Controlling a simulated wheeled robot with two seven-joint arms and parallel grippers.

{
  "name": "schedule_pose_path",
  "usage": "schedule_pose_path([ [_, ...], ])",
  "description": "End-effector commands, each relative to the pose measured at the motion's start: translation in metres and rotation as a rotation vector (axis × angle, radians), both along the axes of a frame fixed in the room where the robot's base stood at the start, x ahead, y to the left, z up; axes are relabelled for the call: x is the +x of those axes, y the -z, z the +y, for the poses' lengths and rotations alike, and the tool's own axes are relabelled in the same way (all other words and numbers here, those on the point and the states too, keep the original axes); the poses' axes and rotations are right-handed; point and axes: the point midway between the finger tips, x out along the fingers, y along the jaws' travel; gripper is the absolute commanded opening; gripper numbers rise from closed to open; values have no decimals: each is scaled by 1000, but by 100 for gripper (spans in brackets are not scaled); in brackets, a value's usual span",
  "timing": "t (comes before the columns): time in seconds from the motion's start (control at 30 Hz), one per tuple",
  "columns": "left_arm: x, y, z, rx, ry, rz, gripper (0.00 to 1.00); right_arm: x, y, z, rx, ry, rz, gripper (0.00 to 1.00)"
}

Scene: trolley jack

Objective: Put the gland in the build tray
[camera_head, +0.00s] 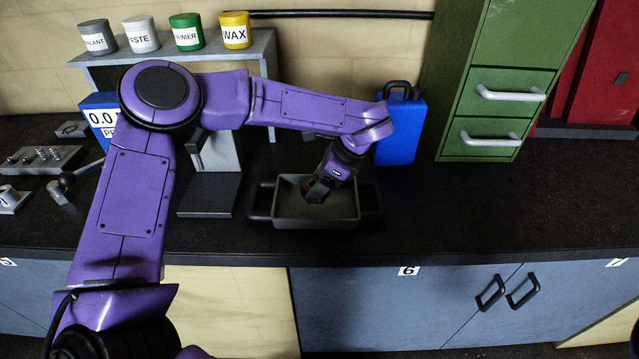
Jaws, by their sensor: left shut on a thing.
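The build tray (290,213) is a shallow grey tray with dark handles at both ends, on the black worktop near its front edge. My left arm reaches over from the left, and my left gripper (315,193) points down inside the tray's outline. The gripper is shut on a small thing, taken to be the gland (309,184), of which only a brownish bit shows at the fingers. The fingers hide most of it. I cannot tell whether it touches the tray floor. My right gripper is not in view.
A blue case (403,130) stands behind the tray to the right, beside a green drawer cabinet (492,110). A grey stand (212,185) is left of the tray. A shelf (265,55) holds several labelled tins. The worktop right of the tray is clear.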

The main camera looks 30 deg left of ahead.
Motion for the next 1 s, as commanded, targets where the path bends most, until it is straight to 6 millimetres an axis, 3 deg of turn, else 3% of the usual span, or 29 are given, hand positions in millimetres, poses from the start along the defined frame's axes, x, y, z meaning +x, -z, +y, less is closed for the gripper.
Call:
schedule_pose_path([
  [0.2,16,20,9,1,0,2,6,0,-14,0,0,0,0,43],
  [0.4,15,49,8,0,1,0,6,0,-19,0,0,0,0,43],
  [0.77,15,54,8,0,1,-2,6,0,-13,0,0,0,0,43],
  [0.8,15,55,8,0,1,0,71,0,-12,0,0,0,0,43],
  [0.87,15,54,8,0,1,0,91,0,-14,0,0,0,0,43],
  [1.0,15,54,8,0,0,-1,94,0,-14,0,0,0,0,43],
])
